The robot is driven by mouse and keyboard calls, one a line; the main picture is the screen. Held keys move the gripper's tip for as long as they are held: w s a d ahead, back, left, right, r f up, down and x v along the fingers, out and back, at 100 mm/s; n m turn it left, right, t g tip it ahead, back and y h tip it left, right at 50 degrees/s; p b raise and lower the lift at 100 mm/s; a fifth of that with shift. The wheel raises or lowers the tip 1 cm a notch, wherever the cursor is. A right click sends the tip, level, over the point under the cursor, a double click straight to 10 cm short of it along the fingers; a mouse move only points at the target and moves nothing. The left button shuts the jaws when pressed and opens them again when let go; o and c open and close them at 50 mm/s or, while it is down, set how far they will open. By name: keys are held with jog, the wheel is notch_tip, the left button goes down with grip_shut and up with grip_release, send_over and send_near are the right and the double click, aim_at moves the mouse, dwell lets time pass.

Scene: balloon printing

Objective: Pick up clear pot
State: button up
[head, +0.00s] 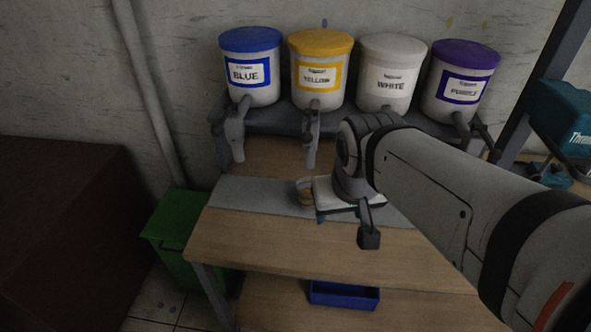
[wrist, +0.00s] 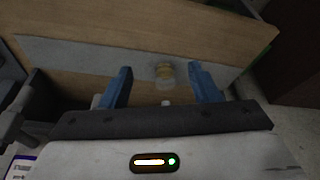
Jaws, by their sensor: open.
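The clear pot (head: 305,190) is a small see-through cup with a yellowish tint. It stands on the grey strip of the table, just left of my wrist in the head view, which partly hides it. In the wrist view the clear pot (wrist: 164,74) shows in the gap between the two blue fingers of my gripper (wrist: 159,70). The gripper is open and empty, and the pot appears beyond the fingertips. I cannot tell the exact distance between them. In the head view the fingers are mostly hidden by my arm.
Blue (head: 251,70), yellow (head: 318,72), white (head: 390,75) and purple (head: 459,83) paint tubs stand on a raised shelf behind, with taps hanging below. A green bin (head: 178,240) is left of the table (head: 240,240). A blue tray (head: 343,293) lies lower in front.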

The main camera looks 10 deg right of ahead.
aim_at(308, 194)
jog(key=o, duration=0.6)
jog(key=w+f+m+t+h+b, duration=0.1)
jog(key=w+f+b, duration=0.8)
jog(key=w+b, duration=0.1)
jog(key=shift+w+d+f+m+b, duration=0.25)
jog(key=shift+w+d+m+b, duration=0.05)
jog(key=shift+b, duration=0.45)
jog(key=shift+o, duration=0.4)
jog(key=w+a+f+m+t+b, duration=0.1)
jog(key=w+f+b, duration=0.8)
jog(key=w+b, duration=0.2)
jog(key=shift+w+a+m+t+h, duration=0.3)
jog(key=shift+w+a+m+h, duration=0.1)
jog(key=shift+w, duration=0.6)
jog(key=shift+b+x, duration=0.3)
jog(key=shift+x, duration=0.95)
jog(key=shift+d+b+x, duration=0.15)
jog(key=shift+b+x, duration=0.05)
jog(key=shift+x, duration=1.1)
jog(key=shift+d+b+x, duration=0.1)
jog(key=shift+b+x, duration=0.05)
jog(key=shift+x, duration=1.15)
